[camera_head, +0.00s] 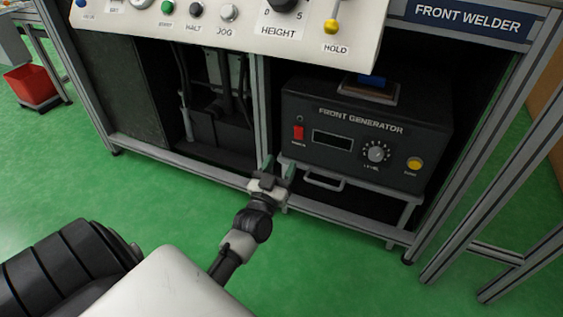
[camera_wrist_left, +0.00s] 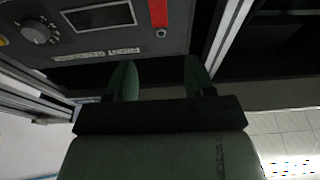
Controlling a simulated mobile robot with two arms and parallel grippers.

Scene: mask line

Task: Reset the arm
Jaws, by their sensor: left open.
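My left gripper (camera_head: 277,171) is in front of the machine frame, at the lower left of the front generator (camera_head: 352,133). Its two greenish fingers (camera_wrist_left: 158,80) stand apart and are empty in the left wrist view, which appears upside down. The generator is a dark box with a red power switch (camera_head: 298,133), a dark display, a level dial (camera_head: 376,152) and a yellow button (camera_head: 414,164). The red switch also shows in the left wrist view (camera_wrist_left: 158,13), just past the fingertips. I cannot tell whether the fingers touch the frame. My right gripper does not show.
A control panel (camera_head: 225,30) with a height knob and a yellow hold lever overhangs the generator. Metal frame posts (camera_head: 490,150) stand at right. A handle (camera_head: 325,183) sits below the generator. A red bin (camera_head: 31,87) stands far left. The green floor (camera_head: 170,205) in front is open.

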